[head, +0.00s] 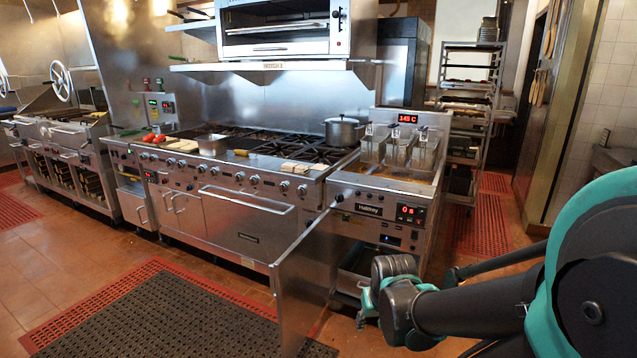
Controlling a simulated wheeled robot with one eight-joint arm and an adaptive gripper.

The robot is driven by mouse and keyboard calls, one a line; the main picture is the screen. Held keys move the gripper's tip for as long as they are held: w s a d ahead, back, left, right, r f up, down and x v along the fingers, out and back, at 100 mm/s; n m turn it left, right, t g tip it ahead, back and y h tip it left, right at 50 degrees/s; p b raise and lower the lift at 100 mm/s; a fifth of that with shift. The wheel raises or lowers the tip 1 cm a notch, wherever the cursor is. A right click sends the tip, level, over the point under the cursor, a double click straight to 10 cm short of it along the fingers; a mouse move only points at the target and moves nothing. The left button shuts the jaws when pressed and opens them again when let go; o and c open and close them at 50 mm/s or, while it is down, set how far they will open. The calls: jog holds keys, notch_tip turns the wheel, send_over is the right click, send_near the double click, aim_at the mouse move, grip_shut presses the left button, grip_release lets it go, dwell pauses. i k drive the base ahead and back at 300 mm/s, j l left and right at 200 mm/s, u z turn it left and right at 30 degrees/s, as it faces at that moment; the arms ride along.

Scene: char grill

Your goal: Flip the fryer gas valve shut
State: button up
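The fryer (384,208) stands right of the range, with baskets on top and a red "145" display. Its front cabinet (362,258) is open, and its steel door (306,278) is swung out to the left. The cabinet inside is dark, and I cannot make out the gas valve; my arm covers part of the lower front. My black and teal arm reaches in from the right, its far end low in front of the cabinet. Only a small dark part of what may be my gripper (360,319) shows there. Its fingers and any contact are hidden.
The long range (240,210) with a pot (343,131) and food stands left of the fryer. A wheeled rack (470,110) stands behind right. Mats (150,315) lie on the tiled floor at front left. The open door's edge juts into the floor space beside my arm.

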aim_at(358, 223)
jog(key=i+l, duration=0.15)
jog(key=l, duration=0.25)
jog(key=i+l, duration=0.15)
jog(key=l, duration=0.25)
jog(key=i+l, duration=0.15)
jog(key=l, duration=0.25)
jog(key=i+l, duration=0.15)
jog(key=l, duration=0.25)
jog(key=i+l, duration=0.15)
jog(key=l, duration=0.25)
jog(key=j+u, duration=0.6)
jog(key=u, duration=0.2)
jog(key=j+u, duration=0.4)
